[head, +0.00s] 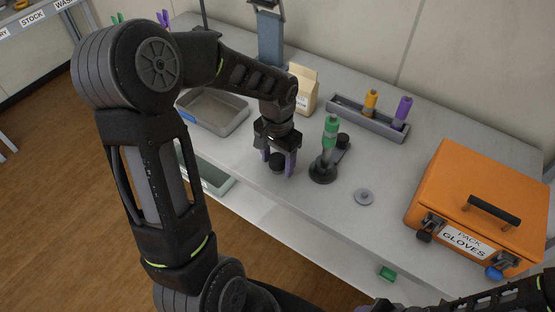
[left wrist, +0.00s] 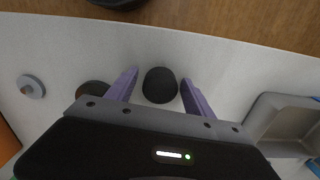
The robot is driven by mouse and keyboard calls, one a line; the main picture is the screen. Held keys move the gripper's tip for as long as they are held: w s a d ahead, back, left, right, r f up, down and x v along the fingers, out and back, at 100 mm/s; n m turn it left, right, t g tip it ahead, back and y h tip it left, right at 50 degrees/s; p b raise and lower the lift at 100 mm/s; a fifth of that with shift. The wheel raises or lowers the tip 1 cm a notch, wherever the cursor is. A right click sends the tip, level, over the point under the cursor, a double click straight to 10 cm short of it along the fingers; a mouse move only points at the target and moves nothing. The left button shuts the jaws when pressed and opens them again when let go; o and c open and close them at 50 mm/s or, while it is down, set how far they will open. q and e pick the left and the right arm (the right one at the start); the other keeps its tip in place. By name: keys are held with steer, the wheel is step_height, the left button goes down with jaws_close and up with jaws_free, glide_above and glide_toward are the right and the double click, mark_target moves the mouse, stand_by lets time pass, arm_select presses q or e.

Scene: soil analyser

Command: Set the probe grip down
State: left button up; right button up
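The probe grip, which I take to be the small black rounded piece (head: 277,162), is low at the tabletop near the front edge. My left gripper (head: 278,164) points down with its purple fingers on either side of it. In the left wrist view the black piece (left wrist: 160,85) lies between the fingertips (left wrist: 160,82), with a narrow gap showing at its left side. The fingers look open around it. Whether its underside touches the table is hidden. My right arm shows at the bottom right; its gripper is mostly cut off by the frame edge.
A black-based stand with a green-topped tool (head: 330,130) is just right of the left gripper. A grey disc (head: 364,197), grey tray (head: 238,127), paper bag (head: 306,90), rack (head: 395,132) and orange case (head: 470,190) are on the table. Clear tabletop lies between stand and disc.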

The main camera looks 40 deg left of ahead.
mark_target(278, 158)
arm_select(q)
steer(key=shift+r, duration=0.45)
step_height(278, 158, up, 12)
steer(key=shift+f, duration=0.25)
